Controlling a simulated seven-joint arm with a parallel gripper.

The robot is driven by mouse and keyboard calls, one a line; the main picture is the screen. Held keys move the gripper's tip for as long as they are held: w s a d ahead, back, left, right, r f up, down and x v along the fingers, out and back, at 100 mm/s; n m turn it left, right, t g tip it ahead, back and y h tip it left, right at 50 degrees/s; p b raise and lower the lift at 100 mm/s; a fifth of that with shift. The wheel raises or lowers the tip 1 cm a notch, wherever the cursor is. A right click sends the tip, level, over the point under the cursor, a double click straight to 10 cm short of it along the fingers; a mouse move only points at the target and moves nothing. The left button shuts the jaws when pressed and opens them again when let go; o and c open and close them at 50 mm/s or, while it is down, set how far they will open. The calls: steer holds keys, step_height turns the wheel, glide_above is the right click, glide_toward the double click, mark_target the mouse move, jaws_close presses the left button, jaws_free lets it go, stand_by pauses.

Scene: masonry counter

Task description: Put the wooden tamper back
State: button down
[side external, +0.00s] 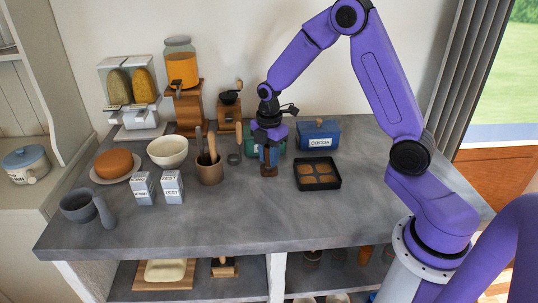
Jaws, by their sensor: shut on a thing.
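My gripper (268,160) points straight down over the middle of the counter and is shut on a brown wooden piece, which looks like the wooden tamper (268,171). Its upper part is hidden between the fingers. Its lower end is at or just above the counter top; I cannot tell if it touches. A brown crock (209,173) holding upright utensils stands to the left of it.
A black tray with brown squares (318,185) lies close on the right. The front counter is clear.

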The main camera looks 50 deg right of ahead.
steer(key=shift+f, duration=0.1)
steer(key=c, duration=0.8)
jaws_free()
steer(key=shift+c, duration=0.2)
step_height(320, 180, up, 12)
steer(key=shift+s+r, duration=0.1)
steer(key=shift+r, duration=0.05)
steer(key=s+a+m, duration=0.2)
steer(key=s+a, duration=0.7)
steer(key=s, duration=0.5)
steer(key=s+f+m, duration=0.1)
steer(key=s+m, duration=0.2)
steer(key=s, duration=1.3)
steer(key=shift+f, duration=0.2)
